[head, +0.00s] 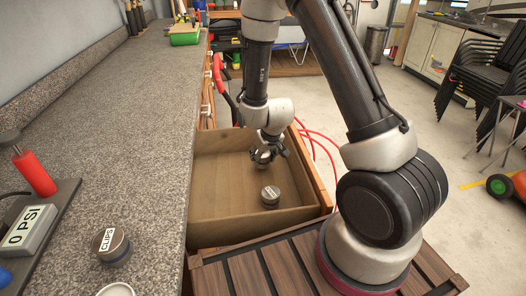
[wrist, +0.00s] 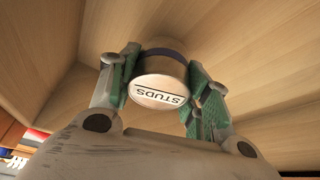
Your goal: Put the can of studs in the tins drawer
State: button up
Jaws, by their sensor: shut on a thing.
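The can of studs (wrist: 158,83), a small round tin with a dark band and a white label reading STUDS, sits between the green-padded fingers of my gripper (wrist: 160,90) in the wrist view. In the head view my gripper (head: 266,155) is inside the open wooden drawer (head: 222,165), over its floor, and mostly hides the can. My gripper is shut on the can. I cannot tell whether the can touches the drawer floor. Another small tin (head: 270,197) stands upright in the drawer, nearer the front right; its label is too small to read.
A can labelled CLIPS (head: 111,246) stands on the speckled counter (head: 130,130) left of the drawer. A gauge reading 0 PSI (head: 30,228) and a red-handled tool (head: 34,172) are at the far left. Drawer walls surround my gripper; floor room is free left of the tin.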

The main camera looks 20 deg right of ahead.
jog(key=shift+f, duration=0.45)
jog(key=shift+f, duration=0.1)
jog(key=shift+f, duration=0.65)
jog(key=shift+f, duration=0.2)
jog(key=o, duration=1.2)
jog(key=v, duration=0.7)
jog(key=shift+s+r, duration=0.1)
jog(key=shift+r, duration=0.1)
